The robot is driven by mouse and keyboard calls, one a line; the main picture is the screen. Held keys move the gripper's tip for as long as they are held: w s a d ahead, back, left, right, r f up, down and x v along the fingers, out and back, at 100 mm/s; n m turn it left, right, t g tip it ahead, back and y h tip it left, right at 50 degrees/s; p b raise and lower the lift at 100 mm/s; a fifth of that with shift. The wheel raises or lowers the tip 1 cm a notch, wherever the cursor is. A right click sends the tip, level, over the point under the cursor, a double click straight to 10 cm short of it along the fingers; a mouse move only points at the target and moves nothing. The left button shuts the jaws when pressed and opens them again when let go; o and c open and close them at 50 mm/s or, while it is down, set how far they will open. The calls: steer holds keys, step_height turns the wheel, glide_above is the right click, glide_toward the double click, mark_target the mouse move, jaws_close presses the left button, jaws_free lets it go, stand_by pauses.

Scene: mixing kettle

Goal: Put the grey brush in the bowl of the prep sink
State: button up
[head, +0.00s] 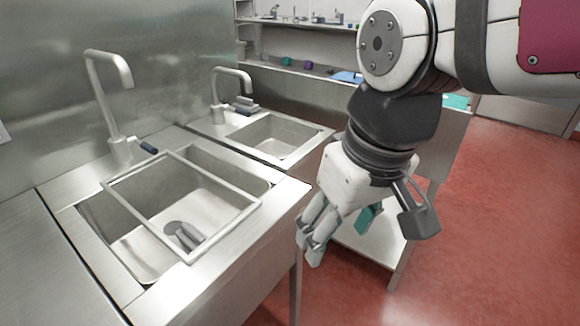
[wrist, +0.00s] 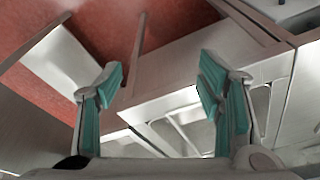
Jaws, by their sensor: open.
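The farther sink (head: 270,136) has an empty-looking bowl. The nearer sink (head: 157,205) has a rectangular metal frame across it and a dark grey round shape (head: 183,234) at its bottom, perhaps a drain. I cannot tell which is the prep sink. My gripper (head: 340,238) is open, pointing down right of the nearer sink. In the wrist view its teal-padded fingers (wrist: 160,63) are apart with nothing between.
Curved taps (head: 108,85) stand behind the sinks against a steel wall. A shelf (head: 300,68) with small coloured items is at the back. A lower table or shelf surface (head: 375,240) lies behind my gripper. Red floor (head: 490,220) is clear at the right.

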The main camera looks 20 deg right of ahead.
steer(key=s+d+m, duration=0.1)
steer(key=s+d, duration=0.1)
steer(key=s, duration=0.5)
steer(key=shift+d+f+g+h, duration=0.15)
steer(key=shift+f+g+h, duration=0.15)
steer(key=shift+f, duration=0.15)
steer(key=shift+s+r, duration=0.1)
step_height(320, 180, up, 13)
steer(key=t+p, duration=0.2)
steer(key=p, duration=0.9)
steer(key=shift+d+t+p, duration=0.25)
steer(key=shift+t+p, duration=0.05)
steer(key=shift+p, duration=0.1)
steer(key=shift+r, duration=0.1)
